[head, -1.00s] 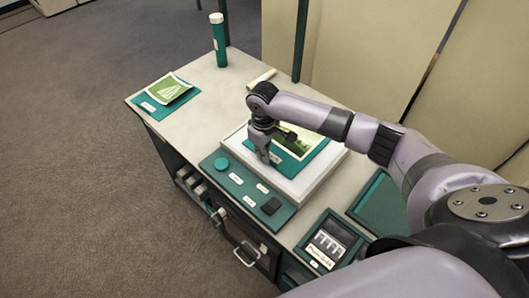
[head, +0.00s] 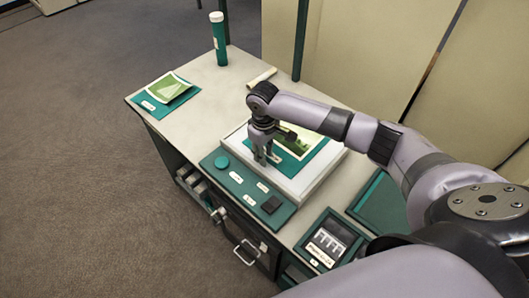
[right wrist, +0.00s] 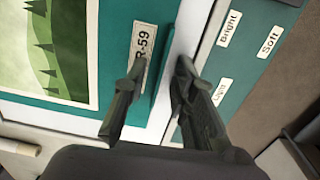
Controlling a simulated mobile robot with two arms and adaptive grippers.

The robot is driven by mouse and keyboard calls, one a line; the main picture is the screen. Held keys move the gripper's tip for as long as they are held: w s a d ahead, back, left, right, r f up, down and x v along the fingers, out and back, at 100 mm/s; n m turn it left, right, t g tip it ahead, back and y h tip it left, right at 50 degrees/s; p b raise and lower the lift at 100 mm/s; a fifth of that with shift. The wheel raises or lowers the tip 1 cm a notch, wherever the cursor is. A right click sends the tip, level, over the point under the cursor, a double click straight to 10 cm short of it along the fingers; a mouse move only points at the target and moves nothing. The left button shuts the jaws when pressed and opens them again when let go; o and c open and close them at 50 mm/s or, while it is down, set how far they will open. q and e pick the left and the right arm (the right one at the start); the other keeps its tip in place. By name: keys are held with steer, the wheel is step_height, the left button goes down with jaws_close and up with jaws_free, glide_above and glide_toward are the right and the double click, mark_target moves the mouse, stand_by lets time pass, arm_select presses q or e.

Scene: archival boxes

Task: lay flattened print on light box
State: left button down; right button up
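The print, a green landscape on a teal mount (head: 318,152), lies flat on the white light box (head: 297,187). In the right wrist view the print (right wrist: 45,45) shows hills and trees, with a label ending in "R-59" (right wrist: 142,55) on its teal border. My right gripper (head: 266,163) is over the near-left edge of the mount. In the right wrist view its fingers (right wrist: 160,68) are apart, with a narrow teal strip of the mount's edge between them, not visibly gripped. My left gripper is not in view.
A teal control panel (head: 240,190) with labelled buttons is at the light box's front. A teal folder with another green print (head: 167,88) lies at the table's far left. A teal tube (head: 218,40) stands behind. A framed tray (head: 327,243) is at the right front.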

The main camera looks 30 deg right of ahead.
step_height(320, 180, up, 12)
steer(key=shift+r+b, duration=0.2)
steer(key=shift+b, duration=0.25)
steer(key=shift+a+f, duration=0.1)
steer(key=shift+a, duration=0.05)
